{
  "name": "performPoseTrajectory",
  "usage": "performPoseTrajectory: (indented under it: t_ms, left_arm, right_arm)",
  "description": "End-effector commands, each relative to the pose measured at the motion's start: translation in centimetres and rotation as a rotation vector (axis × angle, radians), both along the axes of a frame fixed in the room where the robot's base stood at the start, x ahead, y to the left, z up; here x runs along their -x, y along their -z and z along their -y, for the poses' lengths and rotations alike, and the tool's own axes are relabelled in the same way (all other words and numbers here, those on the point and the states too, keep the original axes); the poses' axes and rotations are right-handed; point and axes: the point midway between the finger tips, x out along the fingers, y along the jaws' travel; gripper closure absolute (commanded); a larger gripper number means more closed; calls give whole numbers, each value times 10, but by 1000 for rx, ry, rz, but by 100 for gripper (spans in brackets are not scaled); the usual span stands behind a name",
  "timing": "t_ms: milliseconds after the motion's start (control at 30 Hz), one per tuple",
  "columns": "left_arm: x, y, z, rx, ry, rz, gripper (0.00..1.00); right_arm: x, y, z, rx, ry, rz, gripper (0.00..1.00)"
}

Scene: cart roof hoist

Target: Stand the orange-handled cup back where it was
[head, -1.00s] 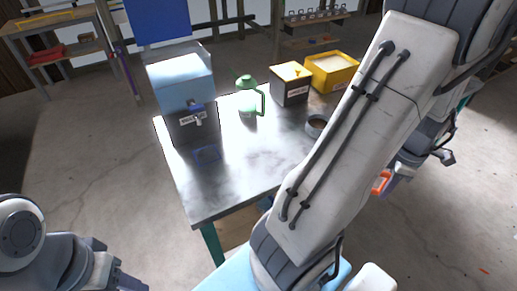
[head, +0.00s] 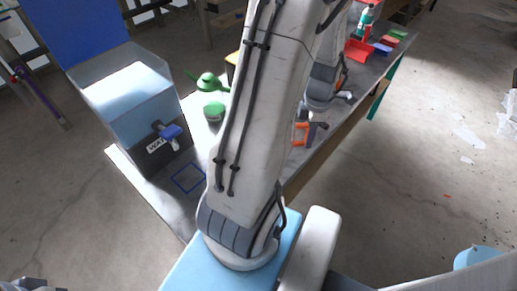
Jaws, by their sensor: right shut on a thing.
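My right gripper (head: 317,130) is partly hidden behind my own arm, right of the table's middle. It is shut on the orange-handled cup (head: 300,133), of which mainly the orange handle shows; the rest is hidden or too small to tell. The cup appears over or beside the table's right edge; I cannot tell its height. A blue square outline (head: 188,177) is marked on the grey table top (head: 160,188), in front of the water dispenser, and is empty. My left gripper (head: 38,284) barely shows at the bottom left; its jaws cannot be made out.
The water dispenser (head: 128,95) with its blue tap (head: 170,131) stands on the table's left. A green-lidded vessel (head: 213,112) stands behind the outline. A red tray (head: 358,50) lies on a surface at the back right. A blue bucket (head: 480,258) is at the lower right.

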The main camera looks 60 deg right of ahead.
Motion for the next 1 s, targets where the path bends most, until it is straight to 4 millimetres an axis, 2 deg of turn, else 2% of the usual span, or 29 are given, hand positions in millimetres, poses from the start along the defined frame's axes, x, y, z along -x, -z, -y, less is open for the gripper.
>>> performPoseTrajectory:
  t_ms: [33, 200, 400, 567, 800, 1000]
  left_arm:
    - [0, -2, 0, 0, 0, 0, 50]
    - [0, -4, 0, 0, 0, 0, 50]
    - [0, -7, 0, 0, 0, 0, 50]
    - [0, -7, 0, 0, 0, 0, 50]
    - [0, -9, 0, 0, 0, 0, 50]
    - [0, -9, 0, 0, 0, 0, 50]
  right_arm:
    - [-14, 8, -2, -7, -9, 0, 100]
    - [-53, 31, -6, -7, -9, 0, 100]
    - [-86, 51, -7, -4, -4, 0, 100]
    - [-94, 59, -8, -3, -1, 0, 100]
    - [-94, 92, -9, -4, -2, -1, 100]
    - [-94, 96, -8, 0, -2, 0, 100]
